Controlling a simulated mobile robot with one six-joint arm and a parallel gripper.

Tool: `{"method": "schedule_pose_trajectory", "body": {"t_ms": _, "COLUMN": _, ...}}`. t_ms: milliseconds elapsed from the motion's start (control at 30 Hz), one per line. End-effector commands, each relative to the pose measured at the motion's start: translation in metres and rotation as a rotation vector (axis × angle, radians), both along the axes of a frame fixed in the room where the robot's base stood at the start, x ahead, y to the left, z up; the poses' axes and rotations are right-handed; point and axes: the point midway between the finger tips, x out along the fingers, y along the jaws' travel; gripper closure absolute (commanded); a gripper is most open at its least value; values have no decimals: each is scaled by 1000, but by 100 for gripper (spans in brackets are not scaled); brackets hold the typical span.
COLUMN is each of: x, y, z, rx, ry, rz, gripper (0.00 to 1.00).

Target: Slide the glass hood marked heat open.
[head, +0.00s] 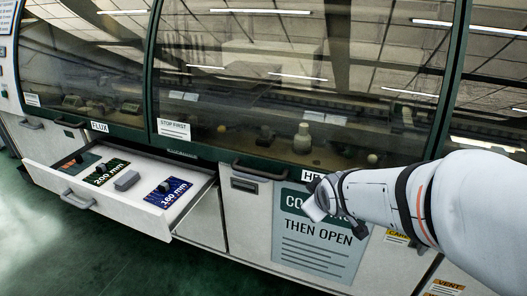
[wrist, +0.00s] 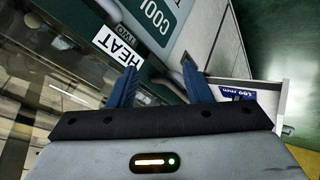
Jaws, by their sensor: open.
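The glass hood marked heat (head: 270,75) is the wide middle pane in the head view, and its lower edge sits down on the machine front. Its HEAT label (wrist: 119,45) reads clearly in the wrist view; in the head view my arm's end partly covers it. A dark bar handle (head: 258,171) lies just left of the label, along the hood's lower edge. My gripper (wrist: 159,76) is open, with two blue fingers apart and nothing seen held. In the head view it is in front of the panel below the label, right of the handle; the fingertips are not clear there.
A green sign (head: 322,243) on the panel reads partly "then open". The FLUX hood (head: 85,50) is at left. Green floor (head: 60,265) is clear in front.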

Motion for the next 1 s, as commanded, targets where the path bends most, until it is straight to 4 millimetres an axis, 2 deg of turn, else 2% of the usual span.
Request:
{"method": "schedule_pose_trajectory", "body": {"t_ms": 33, "x": 21, "y": 12, "z": -21, "rx": -49, "ry": -68, "rz": 94, "gripper": 55}}
{"method": "schedule_pose_trajectory", "body": {"t_ms": 100, "x": 48, "y": 28, "z": -31, "rx": -126, "ry": -190, "rz": 216, "gripper": 55}}
{"method": "schedule_pose_trajectory", "body": {"t_ms": 200, "x": 78, "y": 56, "z": -43, "rx": -236, "ry": -363, "rz": 389, "gripper": 55}}
{"method": "schedule_pose_trajectory", "body": {"t_ms": 300, "x": 97, "y": 82, "z": -51, "rx": -330, "ry": -524, "rz": 524, "gripper": 55}}
{"method": "schedule_pose_trajectory", "body": {"t_ms": 433, "x": 109, "y": 107, "z": -58, "rx": -417, "ry": -683, "rz": 633, "gripper": 55}}
{"method": "schedule_pose_trajectory", "body": {"t_ms": 600, "x": 115, "y": 123, "z": -58, "rx": -472, "ry": -789, "rz": 691, "gripper": 55}}
{"method": "schedule_pose_trajectory", "body": {"t_ms": 767, "x": 130, "y": 131, "z": -58, "rx": -480, "ry": -805, "rz": 697, "gripper": 55}}
{"method": "schedule_pose_trajectory", "body": {"t_ms": 1000, "x": 164, "y": 148, "z": -64, "rx": -479, "ry": -803, "rz": 696, "gripper": 55}}
